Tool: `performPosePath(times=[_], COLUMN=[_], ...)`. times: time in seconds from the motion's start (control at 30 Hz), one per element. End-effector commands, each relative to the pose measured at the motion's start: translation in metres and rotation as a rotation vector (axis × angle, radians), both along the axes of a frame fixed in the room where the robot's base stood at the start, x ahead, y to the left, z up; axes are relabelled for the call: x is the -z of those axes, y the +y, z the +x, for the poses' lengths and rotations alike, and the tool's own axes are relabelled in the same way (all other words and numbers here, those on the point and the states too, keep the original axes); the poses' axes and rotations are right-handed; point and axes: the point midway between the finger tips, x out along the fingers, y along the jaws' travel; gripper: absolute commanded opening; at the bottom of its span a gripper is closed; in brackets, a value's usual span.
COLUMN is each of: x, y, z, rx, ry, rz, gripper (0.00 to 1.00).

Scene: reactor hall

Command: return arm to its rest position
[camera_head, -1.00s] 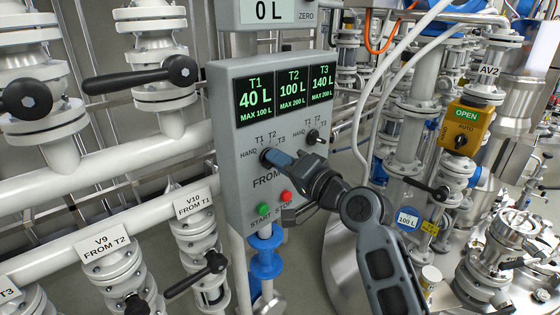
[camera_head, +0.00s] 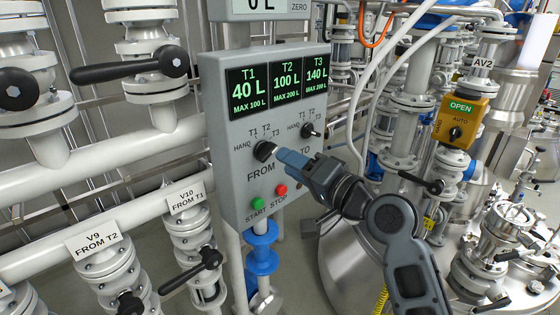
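My gripper (camera_head: 285,158), with blue fingers, is in front of the grey control panel (camera_head: 222,185). Its tips are just right of the black FROM knob (camera_head: 264,150), which shows uncovered beside them. I cannot tell how wide the fingers are apart, and nothing shows held in them. My arm reaches in from the lower right, bent at its wrist joint. The TO knob (camera_head: 308,130) is above and to the right of the gripper. The panel display (camera_head: 277,85) reads T1 40 L, T2 100 L and T3 140 L.
The green START button (camera_head: 257,203) and red STOP button (camera_head: 281,190) are below the gripper. Valves V9 (camera_head: 98,240) and V10 (camera_head: 188,200) stand at left on white pipes. A yellow AV2 box (camera_head: 463,122) reads OPEN at right. A steel vessel (camera_head: 350,265) is below my arm.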

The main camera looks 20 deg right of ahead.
Motion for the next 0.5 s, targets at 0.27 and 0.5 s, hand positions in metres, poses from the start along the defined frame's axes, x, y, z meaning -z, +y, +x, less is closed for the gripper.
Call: performPosePath(times=[0.27, 0.5], x=[0.001, 0.000], y=[-0.008, -0.008], z=[-0.022, -0.022], rx=[0.000, 0.000], ry=[0.001, 0.000], rz=[0.002, 0.001], gripper=[0.38, 0.38])
